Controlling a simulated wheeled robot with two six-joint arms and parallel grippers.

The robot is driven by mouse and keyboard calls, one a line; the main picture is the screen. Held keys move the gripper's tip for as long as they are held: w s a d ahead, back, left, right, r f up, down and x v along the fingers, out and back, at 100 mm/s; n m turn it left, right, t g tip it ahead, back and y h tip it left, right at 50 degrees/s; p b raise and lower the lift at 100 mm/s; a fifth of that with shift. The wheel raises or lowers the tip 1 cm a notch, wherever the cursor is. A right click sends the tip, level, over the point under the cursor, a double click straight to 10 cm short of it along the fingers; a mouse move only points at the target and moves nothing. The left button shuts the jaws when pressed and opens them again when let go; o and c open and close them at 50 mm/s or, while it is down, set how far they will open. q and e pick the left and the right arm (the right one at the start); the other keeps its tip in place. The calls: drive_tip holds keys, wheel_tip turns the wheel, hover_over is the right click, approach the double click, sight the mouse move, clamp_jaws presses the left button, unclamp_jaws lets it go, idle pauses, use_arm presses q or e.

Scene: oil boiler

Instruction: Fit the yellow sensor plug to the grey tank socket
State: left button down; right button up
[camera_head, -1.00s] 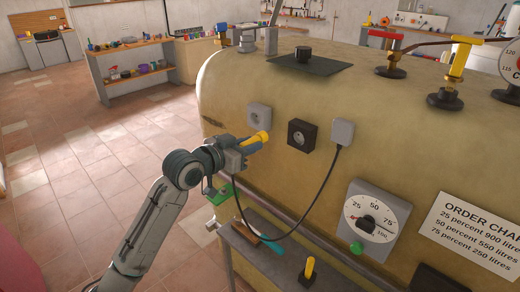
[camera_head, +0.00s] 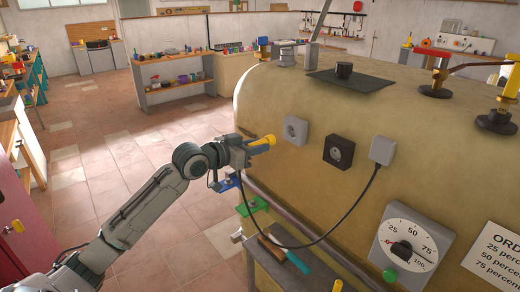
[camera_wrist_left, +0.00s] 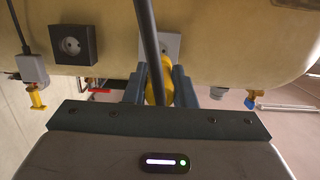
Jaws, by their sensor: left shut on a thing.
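My left gripper (camera_head: 249,147) is shut on the yellow sensor plug (camera_head: 264,142), whose tip points right toward the tank. The grey tank socket (camera_head: 296,130) is on the tank's side, a little right of and above the plug, with a visible gap. In the left wrist view the yellow plug (camera_wrist_left: 157,84) sits between the two dark fingers (camera_wrist_left: 158,88). The grey socket (camera_wrist_left: 173,46) is behind it, partly hidden by the plug and the dark cable. A black socket (camera_head: 338,151) is right of the grey one. My right gripper is not in view.
A black cable (camera_head: 320,238) loops from the plug's side to a grey box (camera_head: 383,150) on the tank. Below are a dial (camera_head: 411,243) and a narrow bench (camera_head: 262,262) with a teal-handled tool (camera_head: 298,262). Tiled floor lies open at left.

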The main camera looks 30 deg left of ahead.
sight(267, 141)
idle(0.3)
use_arm(q)
drive_tip(key=shift+w+d+r, duration=0.15)
drive_tip(key=shift+w+d, duration=0.05)
drive_tip(key=shift+w, duration=0.35)
drive_tip(key=shift+r+p+x, duration=0.15)
drive_tip(key=shift+p+x, duration=0.1)
drive_tip(key=shift+x, duration=0.65)
drive_tip(key=shift+r+p+x, duration=0.15)
drive_tip(key=shift+p+x, duration=0.05)
drive_tip(key=shift+x, duration=0.7)
drive_tip(key=shift+f, duration=0.1)
drive_tip(key=shift+p, duration=0.35)
drive_tip(key=shift+w+d, duration=0.1)
drive_tip(key=shift+w, duration=0.25)
drive_tip(key=shift+r+x, duration=0.1)
drive_tip(key=shift+x, duration=0.7)
drive_tip(key=shift+r+x, duration=0.15)
drive_tip(key=shift+x, duration=0.6)
drive_tip(key=c, duration=1.1)
unclamp_jaws()
